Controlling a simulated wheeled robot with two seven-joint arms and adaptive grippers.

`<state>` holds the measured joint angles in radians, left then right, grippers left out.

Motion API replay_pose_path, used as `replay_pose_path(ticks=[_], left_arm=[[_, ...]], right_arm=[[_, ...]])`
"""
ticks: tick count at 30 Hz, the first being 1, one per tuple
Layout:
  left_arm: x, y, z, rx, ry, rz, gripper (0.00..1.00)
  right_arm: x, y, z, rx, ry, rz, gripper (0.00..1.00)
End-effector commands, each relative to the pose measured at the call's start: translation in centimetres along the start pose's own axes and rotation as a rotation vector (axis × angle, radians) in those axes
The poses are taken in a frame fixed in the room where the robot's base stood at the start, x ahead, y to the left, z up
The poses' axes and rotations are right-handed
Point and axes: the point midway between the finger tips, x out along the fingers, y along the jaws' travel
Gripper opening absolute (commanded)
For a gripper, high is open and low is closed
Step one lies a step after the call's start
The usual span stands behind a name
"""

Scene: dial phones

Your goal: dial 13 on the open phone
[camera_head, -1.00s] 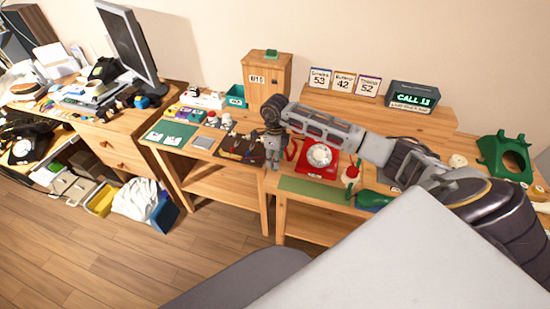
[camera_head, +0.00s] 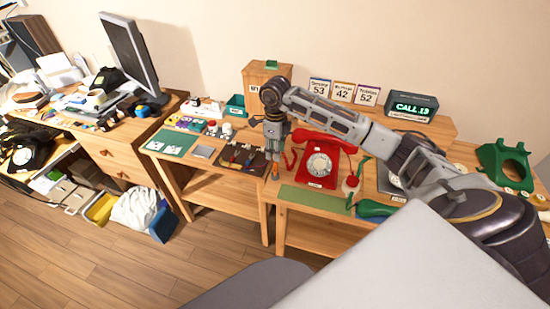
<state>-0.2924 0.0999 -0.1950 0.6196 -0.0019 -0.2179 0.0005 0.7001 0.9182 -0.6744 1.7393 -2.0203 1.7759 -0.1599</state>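The red phone (camera_head: 330,178) stands on the right-hand wooden table, its pale round dial (camera_head: 319,165) facing up. Its red handset (camera_head: 323,143) lies across the top. The call sign (camera_head: 411,107) behind it reads "CALL 13" in green. My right gripper (camera_head: 275,162) points down left of the red phone, near the table's front edge and the tool mat. A small orange piece (camera_head: 276,171) shows at its fingertips; I cannot tell whether it is held. A green phone shell (camera_head: 506,162) with a round opening stands at the far right. My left gripper is not in view.
Cards (camera_head: 343,90) reading 53, 42 and 52 stand on the back shelf beside a wooden box (camera_head: 262,78). A dark tool mat (camera_head: 240,159) lies left of the gripper. A green mat (camera_head: 310,198) lies before the red phone. My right arm crosses above the table.

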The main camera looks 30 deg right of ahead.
Motion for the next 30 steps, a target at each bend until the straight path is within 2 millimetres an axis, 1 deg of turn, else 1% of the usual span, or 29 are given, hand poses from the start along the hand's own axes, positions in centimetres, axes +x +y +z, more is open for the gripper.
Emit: replay_pose_path(ticks=[1, 3, 9, 30], left_arm=[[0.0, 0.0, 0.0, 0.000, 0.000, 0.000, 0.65], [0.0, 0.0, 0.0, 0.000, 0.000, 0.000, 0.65], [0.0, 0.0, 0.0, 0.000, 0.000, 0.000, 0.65], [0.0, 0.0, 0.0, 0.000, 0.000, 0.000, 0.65]], right_arm=[[-0.7, -0.1, 0.1, 0.000, -0.002, -0.002, 0.39], [-1.5, 0.0, 0.1, 0.000, -0.002, -0.002, 0.39], [-2.7, 0.0, 0.0, 0.000, -0.001, 0.000, 0.39], [-2.8, 0.0, 0.0, 0.000, 0.000, 0.000, 0.39]])
